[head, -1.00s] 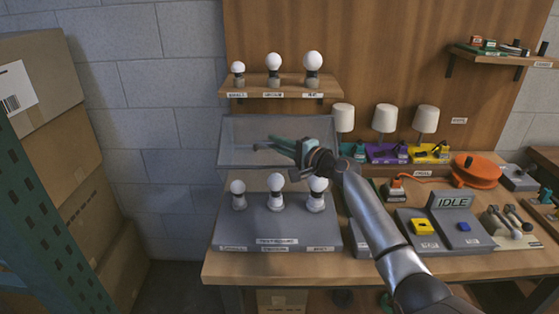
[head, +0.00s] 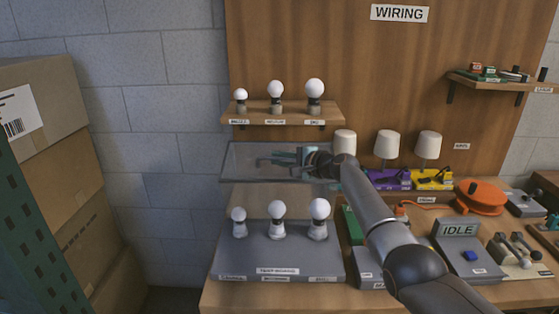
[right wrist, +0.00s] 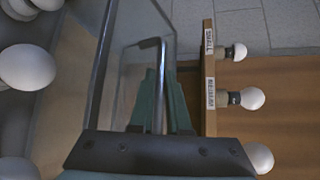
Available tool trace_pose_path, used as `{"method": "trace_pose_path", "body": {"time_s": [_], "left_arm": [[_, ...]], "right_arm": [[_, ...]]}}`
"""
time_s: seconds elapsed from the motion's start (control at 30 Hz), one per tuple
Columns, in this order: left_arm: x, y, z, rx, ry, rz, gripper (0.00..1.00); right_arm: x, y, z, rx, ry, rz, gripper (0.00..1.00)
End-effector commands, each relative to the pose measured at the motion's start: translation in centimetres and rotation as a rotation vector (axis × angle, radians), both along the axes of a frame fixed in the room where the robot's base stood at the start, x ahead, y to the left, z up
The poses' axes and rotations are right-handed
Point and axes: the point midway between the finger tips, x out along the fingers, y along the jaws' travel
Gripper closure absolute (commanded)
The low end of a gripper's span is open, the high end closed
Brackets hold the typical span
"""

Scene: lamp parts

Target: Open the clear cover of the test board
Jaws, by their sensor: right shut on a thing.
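The grey test board (head: 300,254) stands on the bench in the head view, with three white bulbs (head: 277,210) upright on it. Its clear cover (head: 238,164) is a see-through panel raised above and behind the bulbs. My right gripper (head: 280,159) is at the cover, its fingers shut on the cover's thin grey handle. In the right wrist view the handle (right wrist: 160,70) runs between the green fingers (right wrist: 152,103), and the clear panel (right wrist: 137,55) fills the space beyond. The hinge edge is hard to make out. My left gripper is not in view.
A shelf (head: 285,112) with three bulbs hangs above the cover. White lamp shades (head: 387,145) stand behind my right arm. An IDLE console (head: 458,248), orange reel (head: 482,197) and levers (head: 515,250) are at the right. Cardboard boxes (head: 55,165) stand at the left.

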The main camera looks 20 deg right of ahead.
Motion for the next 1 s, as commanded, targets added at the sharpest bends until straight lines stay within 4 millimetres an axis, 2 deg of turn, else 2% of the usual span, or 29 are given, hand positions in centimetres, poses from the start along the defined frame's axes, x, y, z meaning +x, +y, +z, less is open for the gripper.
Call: {"method": "trace_pose_path", "body": {"time_s": [0.4, 0.43, 0.67, 1.0], "left_arm": [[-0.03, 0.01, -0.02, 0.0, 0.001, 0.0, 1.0], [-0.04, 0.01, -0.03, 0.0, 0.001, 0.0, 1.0], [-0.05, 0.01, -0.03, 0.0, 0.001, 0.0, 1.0], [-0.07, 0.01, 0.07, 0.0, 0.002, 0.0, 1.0]], "right_arm": [[0.04, 0.0, 0.01, -0.003, 0.001, 0.001, 1.0], [0.04, 0.0, 0.0, -0.003, 0.001, 0.001, 0.82], [0.02, 0.0, -0.04, -0.001, 0.002, 0.0, 0.56], [-0.08, -0.11, 0.0, 0.0, 0.002, 0.0, 0.55]]}}
